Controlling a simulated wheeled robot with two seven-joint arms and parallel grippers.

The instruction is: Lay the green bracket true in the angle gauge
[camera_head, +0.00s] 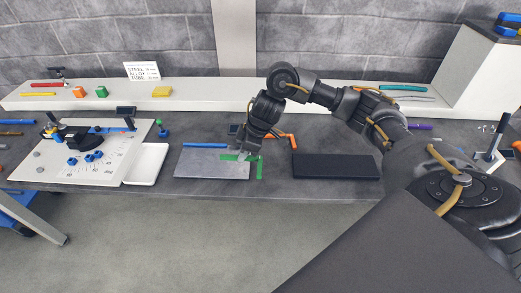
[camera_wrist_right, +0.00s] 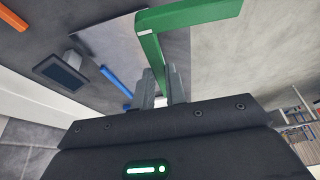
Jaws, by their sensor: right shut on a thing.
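The green bracket (camera_head: 259,169) is L-shaped. My right gripper (camera_head: 243,155) is shut on one of its arms, and the other arm points toward the front edge of the table. In the right wrist view the bracket (camera_wrist_right: 190,14) extends beyond the fingertips (camera_wrist_right: 165,88). The bracket is at the right end of a grey plate (camera_head: 208,166) with a blue strip (camera_head: 205,145) along its back edge. I cannot tell whether it touches the plate. A white board (camera_head: 105,170) with printed marks stands at left; which one is the angle gauge is unclear. My left gripper is not in view.
An orange bracket (camera_head: 284,136) lies just right of my right gripper. A dark mat (camera_head: 336,166) lies further right, and a white tray (camera_head: 148,164) stands left of the plate. A pale shelf (camera_head: 200,92) with small coloured parts runs along the back.

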